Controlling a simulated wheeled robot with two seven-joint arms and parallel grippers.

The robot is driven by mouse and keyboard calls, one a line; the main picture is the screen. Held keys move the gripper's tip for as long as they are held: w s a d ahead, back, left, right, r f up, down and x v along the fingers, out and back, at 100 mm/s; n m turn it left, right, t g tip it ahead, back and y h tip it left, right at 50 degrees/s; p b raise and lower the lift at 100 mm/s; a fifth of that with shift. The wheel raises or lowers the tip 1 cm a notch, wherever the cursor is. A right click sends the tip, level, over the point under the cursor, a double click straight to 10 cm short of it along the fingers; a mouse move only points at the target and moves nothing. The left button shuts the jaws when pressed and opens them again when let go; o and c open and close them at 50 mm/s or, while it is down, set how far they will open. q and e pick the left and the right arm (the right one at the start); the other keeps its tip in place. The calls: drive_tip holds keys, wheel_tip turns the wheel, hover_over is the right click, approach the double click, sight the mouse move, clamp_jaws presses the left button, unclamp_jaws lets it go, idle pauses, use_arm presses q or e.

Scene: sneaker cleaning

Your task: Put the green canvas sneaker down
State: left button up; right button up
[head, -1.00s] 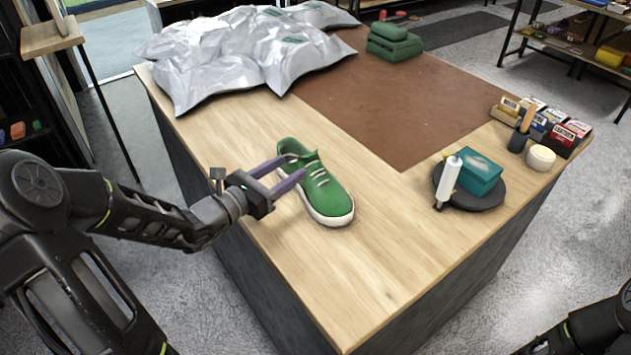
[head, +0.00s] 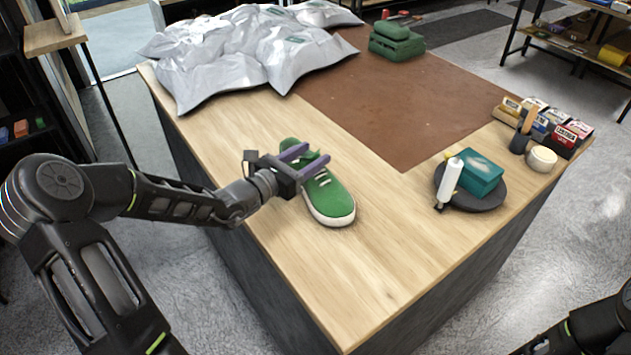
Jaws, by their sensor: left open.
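The green canvas sneaker (head: 328,199) rests on the wooden counter (head: 390,260), its white-edged toe pointing toward the front and its heel toward the back left. My left gripper (head: 317,157) is open, its two purple fingers over the sneaker's ankle and lace area. The fingers hide part of the opening; whether they touch the shoe I cannot tell. Of my right arm only a dark part shows in the bottom right corner, and its gripper is out of view.
Grey plastic bags (head: 235,55) lie at the back left. A brown mat (head: 385,105) covers the middle. A dark round tray (head: 480,203) holds a teal box (head: 478,172) and a white tube (head: 450,179). Small boxes (head: 570,136) stand at the right edge. The front counter is clear.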

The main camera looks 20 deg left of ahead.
use_arm(q)
drive_tip(key=shift+w, duration=0.2)
idle(0.5)
clamp_jaws()
idle(0.3)
idle(0.8)
